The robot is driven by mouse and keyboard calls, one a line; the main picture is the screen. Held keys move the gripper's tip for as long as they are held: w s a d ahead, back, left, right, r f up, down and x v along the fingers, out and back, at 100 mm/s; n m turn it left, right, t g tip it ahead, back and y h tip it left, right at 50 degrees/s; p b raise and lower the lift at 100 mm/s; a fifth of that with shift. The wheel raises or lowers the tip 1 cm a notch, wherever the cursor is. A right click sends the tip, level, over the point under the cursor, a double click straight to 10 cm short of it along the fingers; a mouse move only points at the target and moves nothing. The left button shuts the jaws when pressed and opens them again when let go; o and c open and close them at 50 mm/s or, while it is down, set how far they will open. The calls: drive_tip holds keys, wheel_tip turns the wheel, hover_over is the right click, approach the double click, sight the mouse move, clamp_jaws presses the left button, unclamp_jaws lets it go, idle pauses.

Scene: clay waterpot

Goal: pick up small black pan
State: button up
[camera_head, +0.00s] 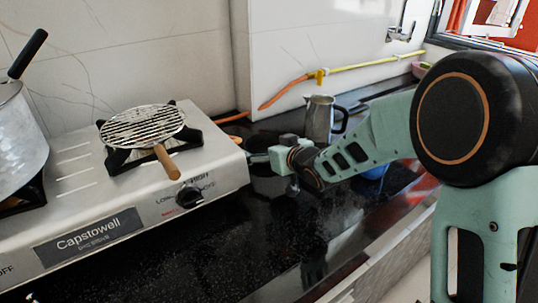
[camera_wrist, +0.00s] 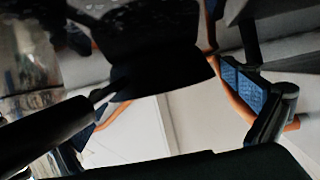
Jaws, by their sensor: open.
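The small black pan (camera_head: 272,184) is on the dark counter just right of the stove, partly hidden by my gripper. It is dark and hard to make out against the counter. In the wrist view, a dark pan-like body (camera_wrist: 155,55) fills the upper middle, with a black handle (camera_wrist: 45,130) running to the lower left. My gripper (camera_head: 258,157) is open above and close to the pan. In the wrist view my gripper (camera_wrist: 170,112) shows its blue-padded fingers wide apart. The handle crosses near the left finger; I cannot tell whether they touch.
The silver gas stove (camera_head: 110,210) stands left of my gripper, with a wood-handled grill rack (camera_head: 143,127) and a metal pot (camera_head: 15,140) on it. A metal pitcher (camera_head: 319,120) stands behind my gripper. An orange hose (camera_head: 283,93) runs along the wall. The front counter is clear.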

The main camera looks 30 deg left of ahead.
drive_tip(key=c, duration=1.5)
drive_tip(key=shift+r, duration=0.15)
drive_tip(key=shift+c, duration=0.5)
